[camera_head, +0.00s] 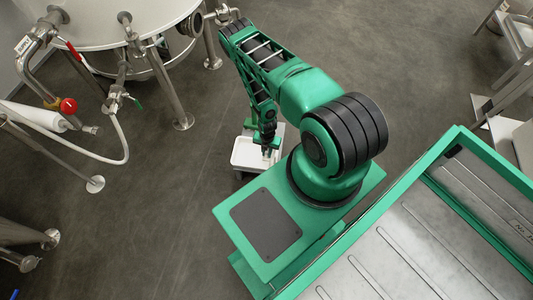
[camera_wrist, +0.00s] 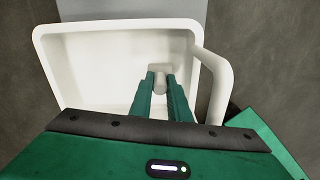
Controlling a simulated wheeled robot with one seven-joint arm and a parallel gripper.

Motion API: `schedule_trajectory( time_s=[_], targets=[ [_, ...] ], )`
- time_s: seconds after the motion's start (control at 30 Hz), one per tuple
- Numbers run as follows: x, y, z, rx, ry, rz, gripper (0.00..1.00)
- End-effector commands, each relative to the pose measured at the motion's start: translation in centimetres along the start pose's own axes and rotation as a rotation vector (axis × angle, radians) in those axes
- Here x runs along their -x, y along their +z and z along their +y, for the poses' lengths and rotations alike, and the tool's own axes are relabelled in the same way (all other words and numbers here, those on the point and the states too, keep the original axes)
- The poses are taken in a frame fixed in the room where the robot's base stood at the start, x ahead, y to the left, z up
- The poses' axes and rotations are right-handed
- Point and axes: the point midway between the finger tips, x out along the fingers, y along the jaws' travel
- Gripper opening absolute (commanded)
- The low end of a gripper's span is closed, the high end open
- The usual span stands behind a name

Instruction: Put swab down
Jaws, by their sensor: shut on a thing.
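My gripper (camera_wrist: 161,80) is shut on the swab (camera_wrist: 160,84), a small pale grey-white piece between the fingertips in the wrist view. The fingers point down into a white tray (camera_wrist: 190,27) with raised walls. I cannot tell whether the swab touches the tray floor. In the head view my gripper (camera_head: 267,150) is over the right part of the same tray (camera_head: 236,166); the arm partly hides it.
The tray stands on a small grey stand in front of my base. A white tank (camera_head: 100,22) with metal legs, pipes and a red-handled valve (camera_head: 68,106) stands at upper left. A white hose (camera_head: 125,150) hangs there. The floor left of the tray is clear.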

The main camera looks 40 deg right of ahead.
Motion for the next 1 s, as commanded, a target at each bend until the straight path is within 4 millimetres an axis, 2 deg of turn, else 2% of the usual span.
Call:
schedule_trajectory(
  time_s=[0.13, 0.17, 0.2, 0.57, 0.77, 1.0],
  targets=[
    [-0.1, 0.0, 0.0, 0.0, 0.0, -0.001, 0.0],
    [-0.1, 0.0, 0.0, 0.0, 0.0, -0.001, 0.21],
    [-0.1, 0.0, 0.0, 0.0, 0.0, -0.001, 0.24],
    [0.4, 0.0, 0.0, 0.001, 0.0, -0.001, 0.24],
    [3.0, 0.1, 0.0, 0.0, 0.0, -0.001, 0.24],
    [7.7, 0.1, 0.1, 0.001, 0.001, -0.002, 0.24]
  ],
)
